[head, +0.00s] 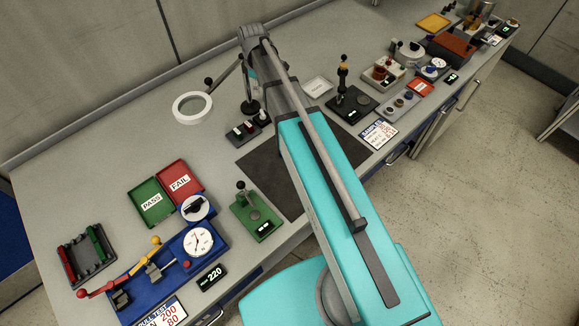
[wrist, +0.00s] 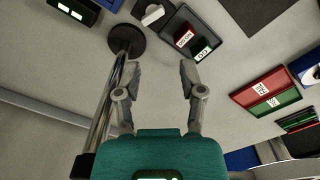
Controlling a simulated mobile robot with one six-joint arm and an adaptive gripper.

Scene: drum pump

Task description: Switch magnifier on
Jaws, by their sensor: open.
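The magnifier (head: 192,107) is a white ring on a jointed arm, left of my arm in the head view. In the wrist view its ring is not seen. A shiny upright post (wrist: 112,85) with a round black base (wrist: 126,39) stands at the left, partly behind my left finger. My gripper (wrist: 157,82) is open and empty, fingers apart above the bench. In the head view I cannot make out its fingers. A small white part on a dark base (wrist: 152,14) sits beyond the fingertips; I cannot tell whether it is a switch.
A dark tray (wrist: 178,28) with a red and a green labelled block lies just beyond my right finger. Red and green trays (head: 165,190), a green press (head: 255,215) and a blue gauge fixture (head: 165,262) stand at the lower left. Bare bench (head: 110,140) lies left of the magnifier.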

